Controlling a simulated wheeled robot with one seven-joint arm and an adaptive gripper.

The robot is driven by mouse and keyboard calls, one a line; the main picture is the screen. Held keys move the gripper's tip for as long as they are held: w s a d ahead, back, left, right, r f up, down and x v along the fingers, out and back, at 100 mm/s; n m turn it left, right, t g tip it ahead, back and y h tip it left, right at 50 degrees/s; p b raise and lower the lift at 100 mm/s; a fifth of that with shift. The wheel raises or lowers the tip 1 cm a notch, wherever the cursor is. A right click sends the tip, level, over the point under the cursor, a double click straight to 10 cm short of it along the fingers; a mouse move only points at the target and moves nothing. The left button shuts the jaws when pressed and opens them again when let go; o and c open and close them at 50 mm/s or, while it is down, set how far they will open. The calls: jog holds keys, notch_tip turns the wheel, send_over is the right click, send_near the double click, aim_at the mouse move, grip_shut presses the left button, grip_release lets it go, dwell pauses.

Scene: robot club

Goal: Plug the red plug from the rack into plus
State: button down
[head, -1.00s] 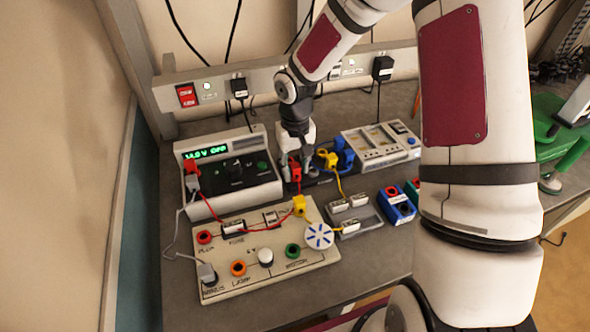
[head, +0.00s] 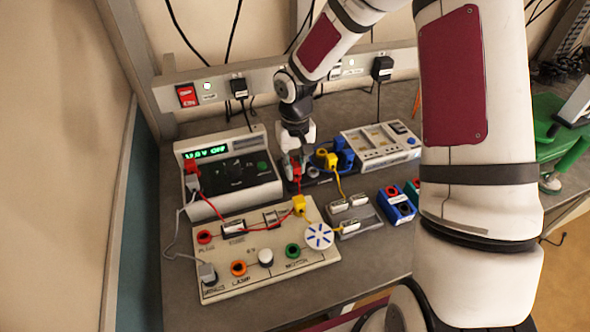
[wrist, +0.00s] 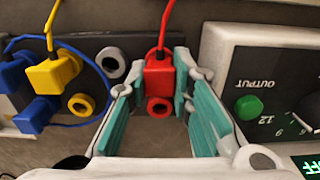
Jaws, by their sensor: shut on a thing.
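The red plug (wrist: 159,76) sits between the teal finger pads of my gripper (wrist: 160,88) in the wrist view. My gripper (head: 297,166) is shut on it, and a red lead runs from the plug. In the head view the red plug (head: 297,174) is at the rack (head: 318,174), partly hidden by the fingers; I cannot tell whether it is still seated. The circuit board (head: 270,282) lies in front of the power supply. Its red PLUS socket (head: 205,237) at the left is empty.
A power supply (head: 238,202) with a lit display stands left of the rack. Battery holders (head: 352,222) lie to the right.

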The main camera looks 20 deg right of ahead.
aim_at(295, 165)
jog(key=shift+r+p, duration=0.45)
jog(key=shift+r, duration=0.6)
dwell(0.4)
jog(key=shift+r+p, duration=0.65)
jog(key=shift+r, duration=1.05)
